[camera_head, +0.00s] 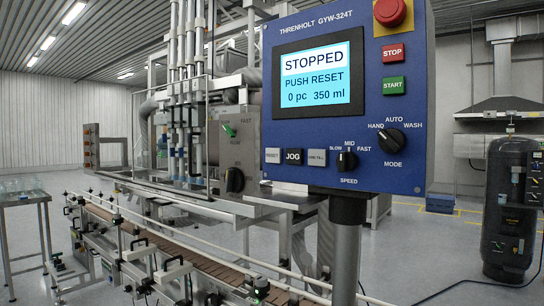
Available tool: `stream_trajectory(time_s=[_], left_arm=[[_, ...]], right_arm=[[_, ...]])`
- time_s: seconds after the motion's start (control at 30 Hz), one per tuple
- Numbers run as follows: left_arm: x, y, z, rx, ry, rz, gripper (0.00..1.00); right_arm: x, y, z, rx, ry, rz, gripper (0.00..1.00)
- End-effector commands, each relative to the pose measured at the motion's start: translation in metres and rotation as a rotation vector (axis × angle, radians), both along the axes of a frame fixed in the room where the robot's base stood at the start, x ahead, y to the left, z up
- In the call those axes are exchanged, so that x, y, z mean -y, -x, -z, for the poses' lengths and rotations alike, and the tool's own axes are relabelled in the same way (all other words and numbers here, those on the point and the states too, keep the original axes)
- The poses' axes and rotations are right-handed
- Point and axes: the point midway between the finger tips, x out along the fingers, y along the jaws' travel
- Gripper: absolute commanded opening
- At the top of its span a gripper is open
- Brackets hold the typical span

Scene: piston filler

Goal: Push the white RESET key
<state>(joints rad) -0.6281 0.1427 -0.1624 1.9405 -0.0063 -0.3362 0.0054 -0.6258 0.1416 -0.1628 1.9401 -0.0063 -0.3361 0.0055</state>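The white RESET key (273,156) is at the lower left of the blue control panel (400,180), left of the black JOG key (293,157) and a grey key (317,158). The panel's screen (313,80) reads STOPPED, PUSH RESET, 0 pc, 350 ml. No gripper shows in the head view, so nothing of mine is seen touching the key.
The panel also carries a red emergency button (390,11), STOP key (393,53), START key (393,86), mode knob (391,141) and speed knob (347,162). It stands on a metal post (346,245). A conveyor (190,250) with rails runs below. A dark tank (508,215) stands right.

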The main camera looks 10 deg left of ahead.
Motion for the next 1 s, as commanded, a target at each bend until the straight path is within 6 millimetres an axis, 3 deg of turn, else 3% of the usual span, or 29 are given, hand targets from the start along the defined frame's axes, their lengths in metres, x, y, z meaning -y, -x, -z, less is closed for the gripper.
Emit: stream_trajectory(time_s=[0.07, 0.57, 1.0], left_arm=[[-0.0001, 0.0, 0.0, 0.0, 0.0, 0.0, 0.49], [0.0, -0.0009, -0.0006, 0.002, 0.0, 0.001, 0.01], [0.0002, -0.0031, -0.0019, 0.007, 0.001, 0.001, 0.0]], right_arm=[[0.0, -0.0002, -0.0001, 0.0, 0.0, 0.0, 0.43], [0.0, -0.0005, -0.0003, 0.001, 0.001, -0.001, 0.43], [0.0002, -0.0006, -0.0005, 0.001, 0.001, -0.001, 0.43]])
